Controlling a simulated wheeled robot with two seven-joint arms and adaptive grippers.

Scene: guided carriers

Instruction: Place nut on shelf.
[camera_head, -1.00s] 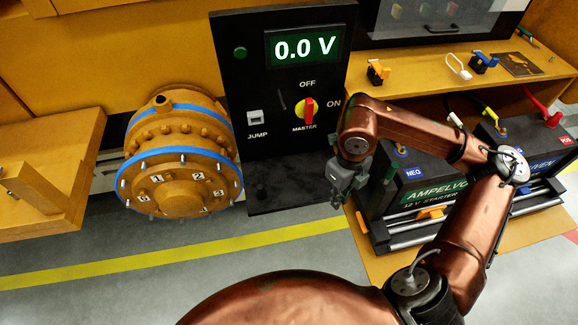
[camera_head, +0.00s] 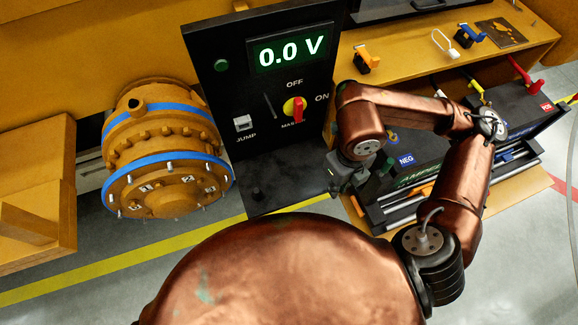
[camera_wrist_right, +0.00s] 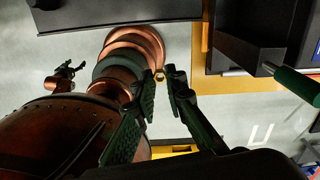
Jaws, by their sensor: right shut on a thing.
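My right gripper (camera_head: 348,184) hangs in front of the black control panel's lower right side. In the right wrist view its fingertips (camera_wrist_right: 168,80) are shut on a small brass-coloured nut (camera_wrist_right: 159,76). In the head view I cannot make out the nut. An orange shelf-like ledge (camera_head: 35,150) stands at the left. Another orange shelf top (camera_head: 400,82) lies at the right, above the battery bay. I cannot tell which is the task's shelf. My left gripper (camera_wrist_right: 68,71) shows small in the right wrist view, apparently open and empty; it is out of the head view.
The black panel (camera_head: 240,95) reads 0.0 V. An orange hub (camera_head: 165,150) with a blue-rimmed flange and several studs is left of it. Orange (camera_head: 366,60) and blue (camera_head: 470,34) clamps sit on the right shelf top. Batteries (camera_head: 520,112) are below. The floor is clear.

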